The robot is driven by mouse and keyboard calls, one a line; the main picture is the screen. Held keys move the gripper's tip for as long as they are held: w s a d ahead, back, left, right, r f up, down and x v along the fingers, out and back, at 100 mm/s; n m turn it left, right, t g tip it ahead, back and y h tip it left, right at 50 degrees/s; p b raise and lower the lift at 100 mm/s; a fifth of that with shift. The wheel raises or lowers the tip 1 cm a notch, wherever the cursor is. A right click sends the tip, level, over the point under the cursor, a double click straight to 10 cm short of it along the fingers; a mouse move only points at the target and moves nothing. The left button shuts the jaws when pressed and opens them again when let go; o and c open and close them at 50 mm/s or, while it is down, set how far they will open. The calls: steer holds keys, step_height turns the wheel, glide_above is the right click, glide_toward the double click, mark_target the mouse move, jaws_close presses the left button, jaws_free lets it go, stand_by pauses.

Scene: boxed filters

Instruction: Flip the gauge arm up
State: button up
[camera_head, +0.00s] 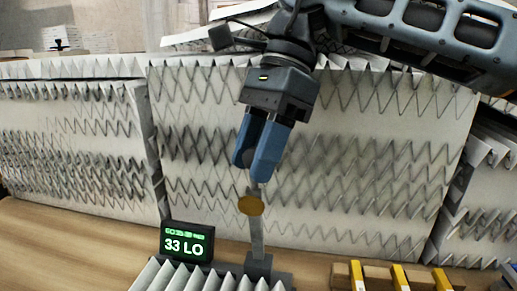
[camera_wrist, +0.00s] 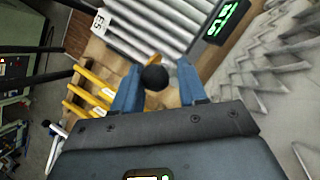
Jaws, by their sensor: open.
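The gauge arm (camera_head: 257,238) is a thin grey bar with a yellow disc (camera_head: 251,205) on it. In the head view it stands nearly upright on a dark base (camera_head: 258,265), beside the display. My gripper (camera_head: 252,172) points down at the arm's upper end, with its blue fingers apart. In the wrist view a black knob (camera_wrist: 154,78) shows between the open fingers (camera_wrist: 159,72), with part of the yellow disc behind it. I cannot tell whether a finger touches the knob. The display (camera_head: 187,243) reads "33 LO" in the head view.
A white pleated filter (camera_head: 185,277) lies in front of the display; it also shows in the wrist view (camera_wrist: 160,22). Large boxed filters (camera_head: 330,150) stand behind as a wall. Yellow-and-brown pieces (camera_head: 398,277) are at the lower right. Wooden table (camera_head: 60,240) is clear at left.

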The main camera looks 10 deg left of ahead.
steer(key=shift+o, duration=1.3)
steer(key=shift+r, duration=0.15)
steer(key=shift+d, duration=0.1)
steer(key=shift+r, duration=0.1)
steer(key=shift+r, duration=0.25)
steer(key=r, duration=0.2)
steer(key=d+r+b, duration=0.1)
steer(key=shift+r, duration=0.35)
steer(key=s+d+r+b, duration=0.1)
steer(key=s+d+r, duration=0.1)
steer(key=d+r, duration=0.4)
steer(key=d, duration=0.4)
steer(key=shift+s+d+r+b, duration=0.2)
steer(key=shift+r+b, duration=0.1)
steer(key=shift+b, duration=0.1)
